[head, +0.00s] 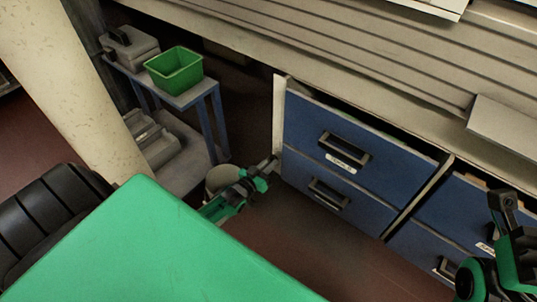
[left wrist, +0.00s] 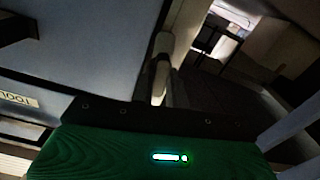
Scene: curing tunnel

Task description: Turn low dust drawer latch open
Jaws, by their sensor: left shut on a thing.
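The blue drawer cabinet (head: 340,165) stands right of centre in the head view, with an upper and a lower drawer (head: 325,193). My left gripper (head: 268,170) is at the pale left edge of this cabinet, low down. It is shut on a small pale latch handle (left wrist: 162,78), which shows between the dark fingers in the left wrist view. In the head view the gripper mostly hides the latch, and I cannot tell its exact turn. My right gripper (head: 503,208) is at the lower right; its fingers are not clear.
A blue-legged stand (head: 205,98) with a green bin (head: 174,70) and a grey box (head: 130,45) is at the back left. A pale bucket (head: 221,178) stands behind my left arm. More blue drawers (head: 460,215) are at right. The floor before the cabinet is clear.

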